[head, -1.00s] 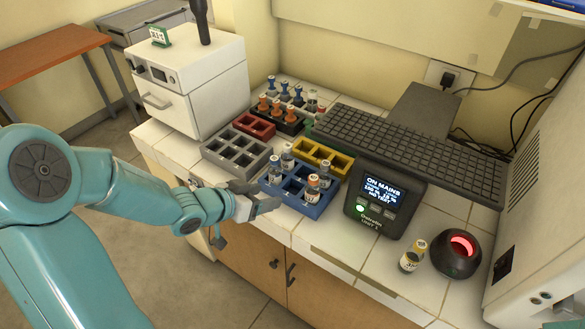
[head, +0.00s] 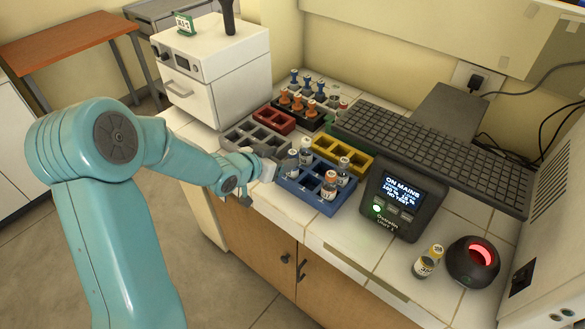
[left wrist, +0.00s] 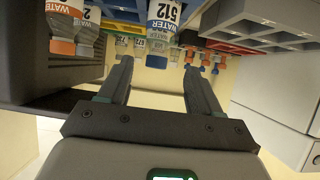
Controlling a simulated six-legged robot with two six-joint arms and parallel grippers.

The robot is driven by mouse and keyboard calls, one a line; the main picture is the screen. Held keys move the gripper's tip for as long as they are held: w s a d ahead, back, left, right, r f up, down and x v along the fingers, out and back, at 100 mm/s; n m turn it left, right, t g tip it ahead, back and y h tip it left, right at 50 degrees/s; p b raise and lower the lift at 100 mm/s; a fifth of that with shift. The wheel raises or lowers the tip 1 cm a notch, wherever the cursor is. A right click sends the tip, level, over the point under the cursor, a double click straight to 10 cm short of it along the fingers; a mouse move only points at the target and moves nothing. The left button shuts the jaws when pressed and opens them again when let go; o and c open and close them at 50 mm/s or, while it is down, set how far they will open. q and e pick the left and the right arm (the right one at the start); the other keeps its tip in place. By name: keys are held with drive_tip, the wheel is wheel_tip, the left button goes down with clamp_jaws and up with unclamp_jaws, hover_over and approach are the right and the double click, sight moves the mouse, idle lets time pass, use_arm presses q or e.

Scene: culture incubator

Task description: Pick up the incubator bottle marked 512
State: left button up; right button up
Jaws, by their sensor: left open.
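The bottle marked 512 (left wrist: 165,14) shows in the left wrist view at the top middle, upside down in the picture, with a white label reading WATER 512. It lies ahead between the fingers of my left gripper (left wrist: 160,68), which is open and empty. In the head view the left gripper (head: 262,172) is at the near left edge of the blue rack (head: 318,204), close beside a grey-capped bottle (head: 288,164). The number on that bottle is too small to read there. My right gripper is out of view.
Grey (head: 240,138), yellow (head: 352,153) and red (head: 274,121) racks surround the blue one. A display unit (head: 392,203) stands to the right, with a loose yellow-capped bottle (head: 427,262) beyond it.

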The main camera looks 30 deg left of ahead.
sight(289, 156)
use_arm(q)
drive_tip(key=x, duration=0.3)
drive_tip(key=p+x, duration=0.1)
drive_tip(key=x, duration=0.2)
drive_tip(key=shift+d, duration=0.25)
drive_tip(key=shift+r, duration=0.1)
clamp_jaws()
